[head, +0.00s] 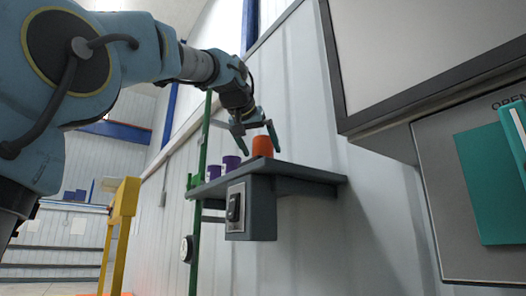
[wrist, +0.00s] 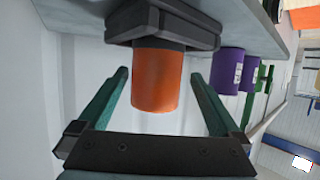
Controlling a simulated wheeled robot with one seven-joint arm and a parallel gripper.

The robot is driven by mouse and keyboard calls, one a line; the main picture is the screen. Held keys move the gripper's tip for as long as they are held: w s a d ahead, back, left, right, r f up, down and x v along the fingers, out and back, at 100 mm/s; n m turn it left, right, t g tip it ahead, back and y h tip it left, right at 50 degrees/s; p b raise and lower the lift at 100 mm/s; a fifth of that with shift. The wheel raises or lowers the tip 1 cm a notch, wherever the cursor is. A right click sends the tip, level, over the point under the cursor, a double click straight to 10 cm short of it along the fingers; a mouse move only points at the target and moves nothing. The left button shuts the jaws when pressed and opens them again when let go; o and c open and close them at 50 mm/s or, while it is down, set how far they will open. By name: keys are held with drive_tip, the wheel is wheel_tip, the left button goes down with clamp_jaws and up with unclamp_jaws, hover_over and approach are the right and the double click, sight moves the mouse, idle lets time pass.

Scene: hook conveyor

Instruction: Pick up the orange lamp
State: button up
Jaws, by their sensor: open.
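The orange lamp (head: 262,146) is a short upright cylinder on a grey wall shelf. In the wrist view, which shows the shelf upside down, the orange lamp (wrist: 157,82) rises from a dark base (wrist: 170,30). My gripper (head: 261,152) is open above the shelf, with its teal fingers pointing down toward the lamp. In the wrist view my gripper (wrist: 160,75) has one fingertip on each side of the orange part, with a gap on both sides. The lamp's lower part is hidden by the shelf edge in the head view.
Two purple cylinders (head: 231,163) stand on the shelf (head: 290,167) to the left of the lamp. A grey switch box (head: 250,208) hangs under the shelf. A white wall runs behind. A large grey cabinet (head: 440,120) with a teal panel juts out at right.

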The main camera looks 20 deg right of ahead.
sight(266, 154)
drive_tip(key=p+x, duration=0.1)
drive_tip(key=x, duration=0.1)
drive_tip(key=p+x, duration=0.1)
drive_tip(key=shift+w+d, duration=0.15)
drive_tip(key=shift+d, duration=0.35)
drive_tip(key=shift+w+d+f, duration=0.2)
drive_tip(key=shift+w, duration=0.1)
drive_tip(key=c, duration=1.4)
